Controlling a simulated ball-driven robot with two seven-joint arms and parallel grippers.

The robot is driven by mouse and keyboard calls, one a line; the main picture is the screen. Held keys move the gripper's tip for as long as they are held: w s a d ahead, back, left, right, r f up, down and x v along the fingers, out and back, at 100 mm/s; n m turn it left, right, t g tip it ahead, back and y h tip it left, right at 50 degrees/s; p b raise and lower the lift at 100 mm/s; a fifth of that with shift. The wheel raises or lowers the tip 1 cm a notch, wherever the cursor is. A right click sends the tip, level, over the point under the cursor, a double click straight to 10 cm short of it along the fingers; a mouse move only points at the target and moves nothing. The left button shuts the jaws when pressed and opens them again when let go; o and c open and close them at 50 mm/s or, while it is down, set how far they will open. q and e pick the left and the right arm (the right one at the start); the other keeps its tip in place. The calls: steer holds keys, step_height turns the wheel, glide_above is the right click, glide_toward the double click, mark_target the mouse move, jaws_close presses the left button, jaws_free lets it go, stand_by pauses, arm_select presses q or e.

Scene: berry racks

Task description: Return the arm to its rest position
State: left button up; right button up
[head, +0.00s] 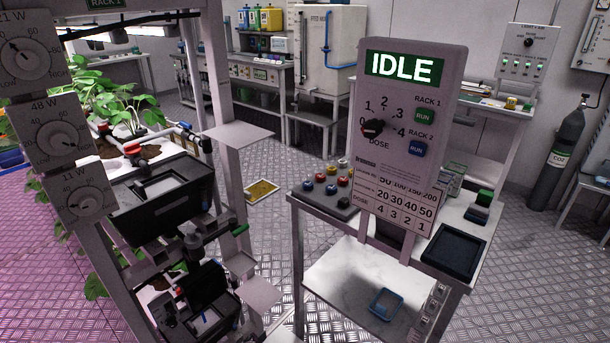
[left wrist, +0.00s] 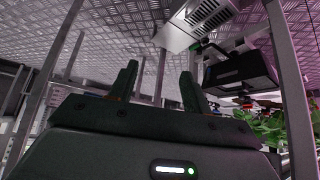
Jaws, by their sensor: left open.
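My left gripper (left wrist: 159,72) shows in the left wrist view with its two dark fingers apart and nothing between them. The picture there is tilted, with metal posts and the patterned floor beyond the fingers. No arm of mine can be made out in the head view, and my right gripper is in neither view. In the head view a grey control panel (head: 447,185) reads IDLE, with a dose knob (head: 372,128), a green RUN button (head: 425,116) and a blue RUN button (head: 417,148).
The plant rack (head: 228,100) stands at left with dials and black boxes (head: 175,205); one black box (left wrist: 240,70) is right of my left fingers. A bench (head: 330,265) holds a dark tray (head: 453,250).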

arm_select(q)
steer(key=s+a+f+g, duration=0.2)
steer(key=s+a, duration=0.2)
steer(key=s, duration=0.8)
steer(key=s+a+f+g+y, duration=0.1)
steer(key=s+a+f+g, duration=0.1)
steer(key=s, duration=1.1)
steer(key=s+a+f+g+y, duration=0.1)
steer(key=s+a+f, duration=0.3)
steer(key=s, duration=0.9)
steer(key=shift+a+g, duration=0.9)
steer(key=shift+a, duration=0.15)
steer(key=shift+f, duration=0.1)
